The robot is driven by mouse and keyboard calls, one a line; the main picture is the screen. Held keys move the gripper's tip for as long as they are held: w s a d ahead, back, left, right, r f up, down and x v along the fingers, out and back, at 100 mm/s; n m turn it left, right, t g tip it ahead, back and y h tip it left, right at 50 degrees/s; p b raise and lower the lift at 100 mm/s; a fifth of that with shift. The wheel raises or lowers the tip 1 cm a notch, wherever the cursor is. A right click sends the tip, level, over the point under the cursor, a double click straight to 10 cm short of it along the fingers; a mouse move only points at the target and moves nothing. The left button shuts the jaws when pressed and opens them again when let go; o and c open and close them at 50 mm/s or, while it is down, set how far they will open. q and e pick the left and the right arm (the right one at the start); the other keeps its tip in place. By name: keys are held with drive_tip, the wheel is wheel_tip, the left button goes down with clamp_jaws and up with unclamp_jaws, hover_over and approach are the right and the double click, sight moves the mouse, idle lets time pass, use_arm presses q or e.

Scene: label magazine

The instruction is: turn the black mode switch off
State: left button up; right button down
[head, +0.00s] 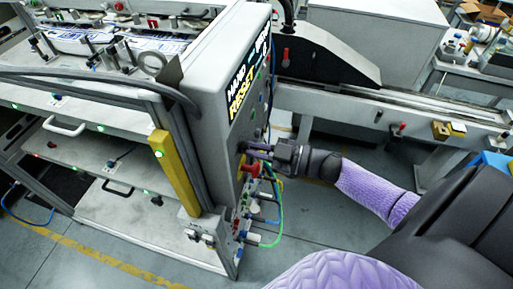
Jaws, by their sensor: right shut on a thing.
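The grey control panel (215,110) stands on the right end of the label magazine, with its face turned to the right and seen at a steep angle. My right gripper (252,150) reaches in from the right and is shut on the black mode switch (244,147) on the panel face. The fingers cover most of the switch, so which way it points cannot be told. A red button (251,168) sits just below the fingers. My left gripper is not in view.
Green and blue cables (277,225) hang from sockets low on the panel, below my right gripper. A yellow post (174,172) stands at the panel's left. A grey rail bench (400,112) runs behind my forearm.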

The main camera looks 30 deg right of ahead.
drive_tip(key=n+b, duration=0.1)
drive_tip(key=n, duration=0.3)
drive_tip(key=shift+s+a+f+n, duration=0.1)
drive_tip(key=shift+n, duration=0.2)
drive_tip(key=shift+n+b, duration=0.5)
drive_tip(key=shift+n, duration=1.6)
drive_tip(key=c, duration=0.7)
unclamp_jaws()
drive_tip(key=b+v, duration=0.1)
drive_tip(key=v, duration=0.9)
drive_tip(key=shift+b, duration=0.4)
